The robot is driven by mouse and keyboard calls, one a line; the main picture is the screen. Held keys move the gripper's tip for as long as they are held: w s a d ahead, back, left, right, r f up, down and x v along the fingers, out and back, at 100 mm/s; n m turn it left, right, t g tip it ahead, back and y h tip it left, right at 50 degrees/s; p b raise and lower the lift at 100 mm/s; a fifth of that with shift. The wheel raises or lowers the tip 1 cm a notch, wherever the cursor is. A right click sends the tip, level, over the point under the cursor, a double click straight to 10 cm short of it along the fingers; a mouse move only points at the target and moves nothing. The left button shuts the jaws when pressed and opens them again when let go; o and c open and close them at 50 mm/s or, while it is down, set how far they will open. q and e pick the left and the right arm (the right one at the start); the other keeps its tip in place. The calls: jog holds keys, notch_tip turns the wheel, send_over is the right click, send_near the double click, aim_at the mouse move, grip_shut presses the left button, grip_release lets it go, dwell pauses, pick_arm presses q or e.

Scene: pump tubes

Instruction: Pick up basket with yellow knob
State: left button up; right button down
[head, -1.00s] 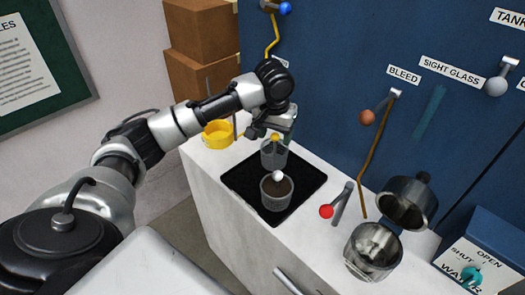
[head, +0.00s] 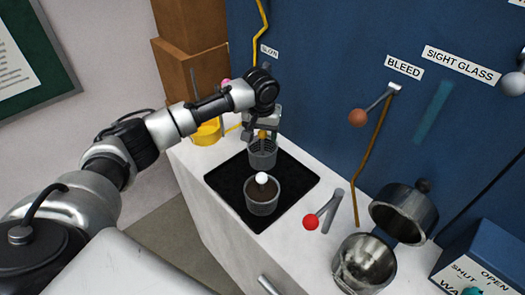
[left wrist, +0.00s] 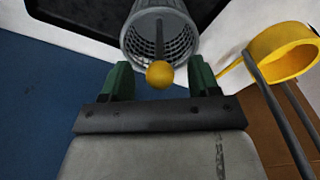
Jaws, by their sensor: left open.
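A grey mesh basket (head: 262,156) with a yellow knob (head: 262,134) stands on the black mat (head: 226,181), towards its back. In the left wrist view the basket (left wrist: 186,48) shows at the top, with the yellow knob (left wrist: 159,74) on its central stem. My left gripper (head: 261,128) is just above the basket. In the left wrist view its green fingers (left wrist: 160,84) are apart, one on each side of the knob, with gaps between them and it. My right gripper is not in view.
A second basket (head: 263,196) with dark contents and a white knob stands in front on the mat. A yellow cup (head: 206,132) is to the left. A red-knobbed lever (head: 311,222) and open metal pot (head: 365,262) are to the right. The blue wall (head: 320,90) rises behind.

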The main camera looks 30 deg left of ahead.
aim_at(262, 147)
pick_arm(q)
notch_tip(262, 147, down, 2)
jog(key=shift+f, duration=0.35)
jog(key=shift+w, duration=0.1)
jog(key=shift+c, duration=0.5)
jog(key=c, duration=0.7)
grip_shut()
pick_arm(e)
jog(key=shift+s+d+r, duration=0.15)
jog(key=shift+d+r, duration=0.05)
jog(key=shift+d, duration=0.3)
